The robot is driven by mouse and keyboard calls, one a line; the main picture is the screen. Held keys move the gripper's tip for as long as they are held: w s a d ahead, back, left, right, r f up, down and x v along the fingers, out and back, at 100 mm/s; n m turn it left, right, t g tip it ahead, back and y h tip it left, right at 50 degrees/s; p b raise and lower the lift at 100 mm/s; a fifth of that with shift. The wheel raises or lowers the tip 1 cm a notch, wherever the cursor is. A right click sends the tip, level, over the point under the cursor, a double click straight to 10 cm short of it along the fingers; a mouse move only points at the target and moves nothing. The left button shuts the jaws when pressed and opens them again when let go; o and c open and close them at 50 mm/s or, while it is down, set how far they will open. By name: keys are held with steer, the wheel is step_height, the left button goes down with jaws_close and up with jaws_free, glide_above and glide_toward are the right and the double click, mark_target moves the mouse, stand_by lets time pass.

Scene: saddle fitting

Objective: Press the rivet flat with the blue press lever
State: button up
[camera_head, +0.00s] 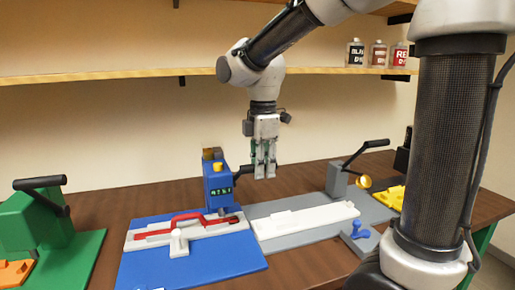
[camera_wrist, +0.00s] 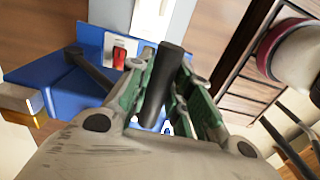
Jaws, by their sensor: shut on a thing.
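The blue press (camera_head: 217,183) stands at the back of a blue base plate (camera_head: 210,268), with a brass-coloured knob on top and a small display. Its black lever handle (camera_head: 245,171) points out to the right, roughly level. My gripper (camera_head: 264,172) hangs downward right of the press, shut on the end of this handle. In the wrist view, the handle (camera_wrist: 165,85) lies between the green-padded fingers. A white fixture (camera_head: 150,240) with a red strap (camera_head: 200,215) lies on the base plate, its right part under the press. I cannot make out the rivet.
A grey plate with a white block (camera_head: 305,220) lies right of the blue plate. A green press (camera_head: 30,220) stands left, and a grey press (camera_head: 338,180) with a black lever stands right. Bottles (camera_head: 378,54) sit on the shelf (camera_head: 130,77) above.

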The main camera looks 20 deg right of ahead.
steer(key=shift+w+r, duration=1.45)
steer(key=shift+w, duration=0.3)
steer(key=shift+o, duration=1.3)
steer(key=shift+w+r, duration=0.25)
steer(key=shift+r, duration=0.05)
steer(key=o, duration=0.5)
steer(key=shift+o, duration=0.2)
steer(key=shift+f, duration=0.1)
steer(key=shift+s+r, duration=0.15)
steer(key=shift+r, duration=2.8)
